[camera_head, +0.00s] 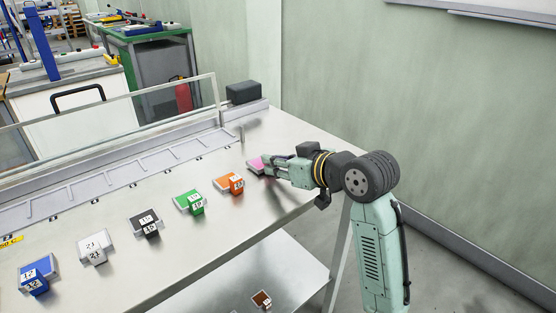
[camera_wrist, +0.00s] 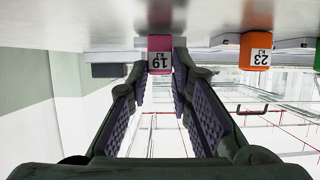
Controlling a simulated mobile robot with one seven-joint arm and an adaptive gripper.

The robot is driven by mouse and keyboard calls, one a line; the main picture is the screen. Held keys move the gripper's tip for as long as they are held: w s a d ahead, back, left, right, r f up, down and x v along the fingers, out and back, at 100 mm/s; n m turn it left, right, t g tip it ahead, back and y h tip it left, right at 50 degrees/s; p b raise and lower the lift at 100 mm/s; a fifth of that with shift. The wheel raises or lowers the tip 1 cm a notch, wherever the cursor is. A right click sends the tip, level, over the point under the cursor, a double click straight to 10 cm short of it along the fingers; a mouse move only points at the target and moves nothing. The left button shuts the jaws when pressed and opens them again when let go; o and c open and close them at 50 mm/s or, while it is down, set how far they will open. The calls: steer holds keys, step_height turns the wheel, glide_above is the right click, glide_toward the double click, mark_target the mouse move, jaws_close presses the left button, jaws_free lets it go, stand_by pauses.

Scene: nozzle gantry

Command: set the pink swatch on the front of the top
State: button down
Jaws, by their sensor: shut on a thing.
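The pink swatch (camera_head: 255,163) is at the right end of the row on the steel table top (camera_head: 225,232). My gripper (camera_head: 270,166) reaches it from the right, with its fingers low over the top. In the wrist view, which is upside down, the pink swatch (camera_wrist: 160,43) shows a label reading 19 between the fingertips (camera_wrist: 160,68). The gripper is shut on it. Fingers hide part of it in the head view. It is at or very close to the top; I cannot tell if it touches.
An orange swatch (camera_head: 229,183) is left of the pink one, then green (camera_head: 189,202), black (camera_head: 146,223), white (camera_head: 95,247) and blue (camera_head: 37,274). A brown swatch (camera_head: 261,299) lies on the lower shelf (camera_head: 240,275). A slotted rail (camera_head: 110,180) runs behind the row.

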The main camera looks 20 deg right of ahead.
steer(key=shift+f, duration=0.2)
steer(key=c, duration=1.5)
jaws_free()
steer(key=shift+o, duration=0.2)
steer(key=shift+r, duration=0.1)
steer(key=shift+r, duration=0.3)
steer(key=b+v, duration=0.2)
steer(key=v, duration=1)
steer(key=shift+f, duration=0.2)
